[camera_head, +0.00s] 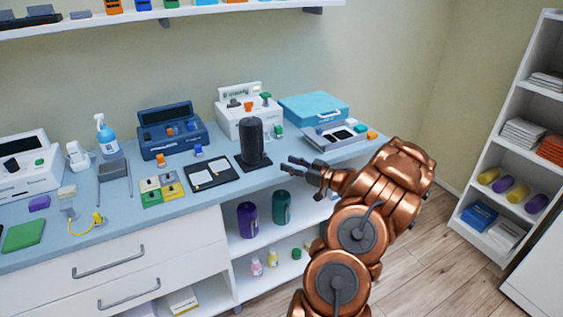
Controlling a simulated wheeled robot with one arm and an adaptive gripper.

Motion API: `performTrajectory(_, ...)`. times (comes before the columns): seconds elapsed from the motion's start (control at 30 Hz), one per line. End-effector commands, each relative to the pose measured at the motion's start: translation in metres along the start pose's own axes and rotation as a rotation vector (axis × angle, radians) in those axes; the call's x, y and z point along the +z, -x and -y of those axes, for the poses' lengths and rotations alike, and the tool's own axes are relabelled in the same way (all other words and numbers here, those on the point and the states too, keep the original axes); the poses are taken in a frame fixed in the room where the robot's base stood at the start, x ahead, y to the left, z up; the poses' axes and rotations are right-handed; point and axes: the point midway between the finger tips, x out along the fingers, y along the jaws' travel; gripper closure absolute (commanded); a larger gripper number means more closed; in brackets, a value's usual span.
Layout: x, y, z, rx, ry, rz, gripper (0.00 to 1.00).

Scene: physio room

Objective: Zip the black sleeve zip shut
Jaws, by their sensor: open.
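A black upright cylinder (251,138) stands on a dark flat base on the blue-grey counter; it looks like the black sleeve. Its zip and pull tab are too small to make out. My gripper (287,165) is open and empty. It is to the right of the sleeve's base and a little nearer the counter's front edge, apart from the sleeve in the picture. My copper arm comes in from the lower right.
A black tray with white cards (210,173) lies left of the sleeve. Behind stand a white device (236,122) and a blue case (314,108). A grey panel device (338,134) sits to the right. Bottles (282,208) stand on the shelf below the counter (190,206).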

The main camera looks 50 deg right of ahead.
Motion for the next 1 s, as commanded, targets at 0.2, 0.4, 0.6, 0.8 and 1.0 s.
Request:
performTrajectory(0.2,0.0,0.025,0.0,0.001,-0.001,-0.002,0.58)
performTrajectory(0.4,0.0,0.035,0.0,-0.001,-0.001,-0.001,0.58)
performTrajectory(0.6,0.0,0.036,0.001,-0.001,-0.001,-0.001,0.58)
performTrajectory(0.8,0.0,0.036,0.001,-0.001,-0.001,-0.001,0.58)
performTrajectory(1.0,0.0,0.036,0.001,-0.001,-0.001,-0.001,0.58)
